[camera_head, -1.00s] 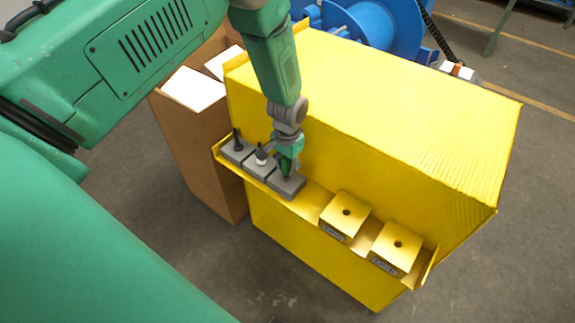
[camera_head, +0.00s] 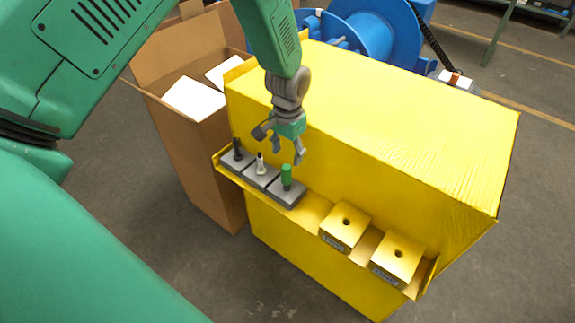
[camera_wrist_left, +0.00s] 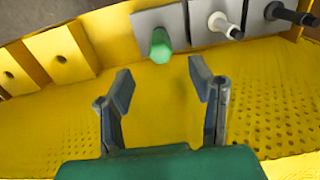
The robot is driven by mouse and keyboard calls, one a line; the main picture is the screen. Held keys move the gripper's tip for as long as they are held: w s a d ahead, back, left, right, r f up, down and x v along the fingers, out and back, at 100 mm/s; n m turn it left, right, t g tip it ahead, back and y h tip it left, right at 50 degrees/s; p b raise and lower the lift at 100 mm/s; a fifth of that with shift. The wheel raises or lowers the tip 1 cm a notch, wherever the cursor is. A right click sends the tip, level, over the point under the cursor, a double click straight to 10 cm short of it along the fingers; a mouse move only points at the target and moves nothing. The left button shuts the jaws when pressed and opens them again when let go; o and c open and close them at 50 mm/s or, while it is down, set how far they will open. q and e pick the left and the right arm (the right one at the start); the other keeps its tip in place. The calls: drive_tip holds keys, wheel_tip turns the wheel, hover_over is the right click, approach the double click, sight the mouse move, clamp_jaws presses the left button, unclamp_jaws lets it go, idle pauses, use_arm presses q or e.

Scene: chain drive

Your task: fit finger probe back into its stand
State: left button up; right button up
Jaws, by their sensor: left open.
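A green probe (camera_head: 286,176) stands upright in the rightmost grey stand block (camera_head: 287,195) on the yellow ledge. A white probe (camera_head: 261,163) and a black probe (camera_head: 237,149) stand in the grey blocks to its left. The pictures do not say which is called the finger probe. My left gripper (camera_head: 280,148) is open and empty, above and behind the green probe, clear of it. In the left wrist view, the green probe (camera_wrist_left: 160,46) shows beyond the spread fingers (camera_wrist_left: 161,85), with nothing between them. My right gripper is not in view.
Two yellow blocks with empty holes (camera_head: 346,225) (camera_head: 397,255) sit further right on the ledge. The big yellow box (camera_head: 400,110) rises right behind the ledge. An open cardboard box (camera_head: 190,140) stands at left, and a blue reel (camera_head: 370,30) behind.

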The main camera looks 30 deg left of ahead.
use_arm(q)
drive_tip(key=shift+r, duration=1.1)
